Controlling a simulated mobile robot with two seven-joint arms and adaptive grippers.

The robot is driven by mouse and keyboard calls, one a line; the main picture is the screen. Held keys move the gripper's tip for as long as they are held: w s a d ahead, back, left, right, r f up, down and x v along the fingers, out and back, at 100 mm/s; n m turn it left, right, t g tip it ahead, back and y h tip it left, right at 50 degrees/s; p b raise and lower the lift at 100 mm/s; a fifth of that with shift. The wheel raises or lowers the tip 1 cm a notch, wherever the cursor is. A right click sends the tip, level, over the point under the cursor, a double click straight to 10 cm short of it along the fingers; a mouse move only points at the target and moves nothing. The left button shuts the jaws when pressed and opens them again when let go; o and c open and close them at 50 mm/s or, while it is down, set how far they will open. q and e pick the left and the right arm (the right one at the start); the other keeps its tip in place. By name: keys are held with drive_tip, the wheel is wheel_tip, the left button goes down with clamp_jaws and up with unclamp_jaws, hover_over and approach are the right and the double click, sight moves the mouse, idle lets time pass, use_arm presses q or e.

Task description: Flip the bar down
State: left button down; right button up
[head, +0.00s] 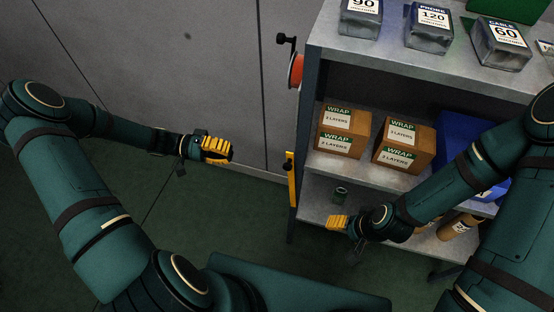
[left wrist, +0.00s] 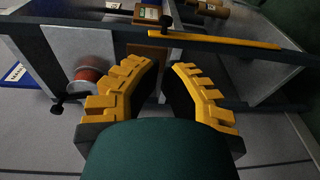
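A yellow bar (head: 292,185) lies along the dark front-left post of the shelf unit, with a small black knob near its upper end. In the left wrist view the yellow bar (left wrist: 230,41) runs sideways along the post, with the black knob (left wrist: 166,25) at its left end. My left gripper (head: 231,151) is to the left of the bar, apart from it. In the left wrist view its yellow fingers (left wrist: 166,68) stand apart with nothing between them. My right gripper (head: 332,222) is in front of the lower shelf; its finger gap is not clear.
The shelf unit (head: 310,120) holds several wrap boxes (head: 345,130), a blue bin (head: 460,135) and labelled packs (head: 430,28) on top. An orange-red reel (head: 296,70) and a black handle (head: 286,40) stick out from its left side. A small can (head: 341,195) stands low. A grey wall is behind.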

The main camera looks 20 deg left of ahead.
use_arm(q)
drive_tip(key=w+d+f+b, duration=0.1)
drive_tip(key=d, duration=1.3)
drive_tip(key=shift+w+b, duration=0.3)
drive_tip(key=shift+w, duration=0.05)
use_arm(e)
drive_tip(key=shift+w+f, duration=0.15)
drive_tip(key=shift+f, duration=0.6)
